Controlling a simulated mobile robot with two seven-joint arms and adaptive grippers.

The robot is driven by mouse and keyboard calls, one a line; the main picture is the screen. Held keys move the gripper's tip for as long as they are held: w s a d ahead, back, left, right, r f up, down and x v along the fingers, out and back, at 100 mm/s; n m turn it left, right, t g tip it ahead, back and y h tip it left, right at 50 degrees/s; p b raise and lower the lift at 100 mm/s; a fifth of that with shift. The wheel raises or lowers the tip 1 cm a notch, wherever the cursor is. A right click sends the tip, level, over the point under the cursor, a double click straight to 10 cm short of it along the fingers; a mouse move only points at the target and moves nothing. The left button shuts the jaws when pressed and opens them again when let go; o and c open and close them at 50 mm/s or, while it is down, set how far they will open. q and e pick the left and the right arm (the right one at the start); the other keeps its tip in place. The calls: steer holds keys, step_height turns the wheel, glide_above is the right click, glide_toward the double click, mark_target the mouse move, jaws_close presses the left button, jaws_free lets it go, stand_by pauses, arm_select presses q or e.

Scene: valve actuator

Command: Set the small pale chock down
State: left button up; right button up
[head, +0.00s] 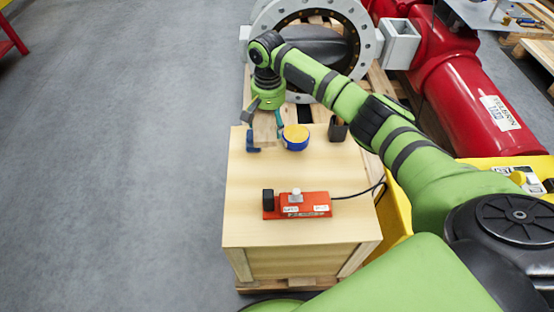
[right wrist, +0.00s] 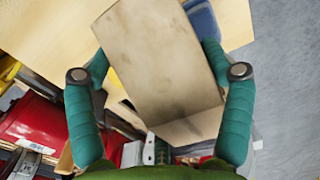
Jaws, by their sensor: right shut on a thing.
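The small pale chock (head: 264,127) is a light wooden block near the far left corner of the wooden crate top (head: 245,190). My right gripper (head: 264,117) comes down over it from above and is shut on it. In the right wrist view the chock (right wrist: 160,62) is large and tilted between the two teal fingers of the right gripper (right wrist: 157,72). I cannot tell whether the chock touches the crate top. My left gripper is not in view.
A blue and yellow roll (head: 295,138) sits just right of the chock, with a black holder (head: 338,129) beyond it. A blue item (head: 252,141) is at the left edge. An orange switch box (head: 297,205) with a cable lies nearer. The crate top between is clear.

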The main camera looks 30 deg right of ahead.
glide_above(270, 174)
step_height(270, 174, down, 5)
steer(key=shift+w+f, duration=0.1)
steer(key=shift+f+b, duration=0.35)
steer(key=shift+f, duration=1.6)
steer(key=o, duration=1.2)
steer(key=shift+f, duration=0.15)
